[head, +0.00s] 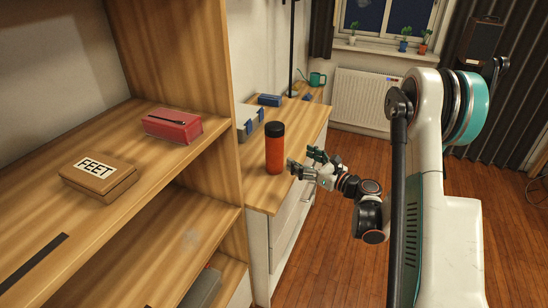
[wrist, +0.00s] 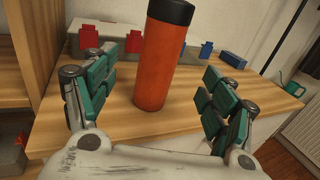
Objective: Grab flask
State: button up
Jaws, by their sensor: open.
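The flask (head: 274,152) is an orange-red cylinder with a black cap. It stands upright on the wooden dresser top (head: 262,193). My gripper (head: 302,165) is open just to the right of the flask in the head view. In the wrist view the flask (wrist: 156,70) stands ahead of my gripper (wrist: 152,90), with green-padded fingers to its left and right and visible space on both sides. I cannot tell whether the flask's base lies fully between the fingertips.
Behind the flask are a grey case (head: 250,122), a blue block (head: 269,100) and a green watering can (head: 317,79). A shelf unit on the left holds a red box (head: 172,126) and a box marked FEET (head: 98,179). Open floor (head: 335,235) lies right of the dresser.

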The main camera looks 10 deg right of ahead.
aim_at(280, 144)
jog(key=b+x, duration=0.1)
jog(key=x, duration=0.6)
jog(key=shift+r+b+x, duration=0.2)
jog(key=shift+b+x, duration=0.5)
jog(key=shift+x, duration=0.9)
jog(key=shift+r+b+x, duration=0.15)
jog(key=shift+b+x, duration=0.5)
jog(key=shift+x, duration=0.95)
jog(key=shift+d, duration=0.2)
jog(key=c, duration=1.7)
jog(key=shift+r, duration=0.1)
